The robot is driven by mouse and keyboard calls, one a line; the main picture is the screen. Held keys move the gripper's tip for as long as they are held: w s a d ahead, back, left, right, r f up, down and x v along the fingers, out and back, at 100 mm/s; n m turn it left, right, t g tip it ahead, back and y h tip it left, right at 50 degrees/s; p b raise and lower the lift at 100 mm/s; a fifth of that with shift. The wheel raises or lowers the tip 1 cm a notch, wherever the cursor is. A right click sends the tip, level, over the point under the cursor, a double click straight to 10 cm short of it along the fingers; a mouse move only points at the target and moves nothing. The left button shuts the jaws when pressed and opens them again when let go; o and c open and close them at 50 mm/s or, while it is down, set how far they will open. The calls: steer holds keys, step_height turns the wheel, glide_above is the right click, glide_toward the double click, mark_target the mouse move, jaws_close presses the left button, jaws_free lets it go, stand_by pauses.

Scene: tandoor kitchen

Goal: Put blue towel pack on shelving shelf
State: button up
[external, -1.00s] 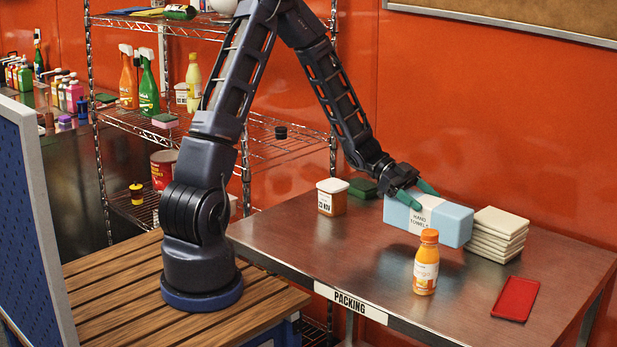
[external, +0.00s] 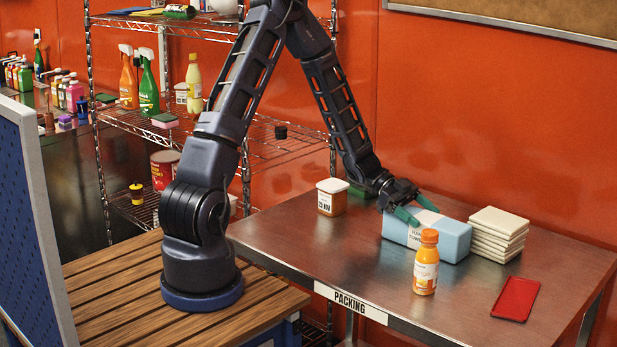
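The blue towel pack (external: 455,240) is a light blue block with a white label band, on the packing table (external: 330,254). It looks low over or on the tabletop; I cannot tell whether it touches. My gripper (external: 421,217) reaches down from above with green fingers on either side of the pack near its band, and looks shut on it. The orange-capped bottle (external: 426,268) hides part of the pack's front and label. The wire shelving (external: 270,151) stands behind my arm at the left, with several levels.
A stack of cream cloths (external: 497,234) is close to the pack's right end. A red tray (external: 516,298) lies at front right. A lidded tub (external: 332,197) stands at left. The shelving holds spray bottles (external: 148,88), a yellow bottle (external: 194,84) and a sponge (external: 165,121).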

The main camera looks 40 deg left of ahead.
steer(key=shift+o, duration=1.1)
steer(key=shift+r, duration=0.15)
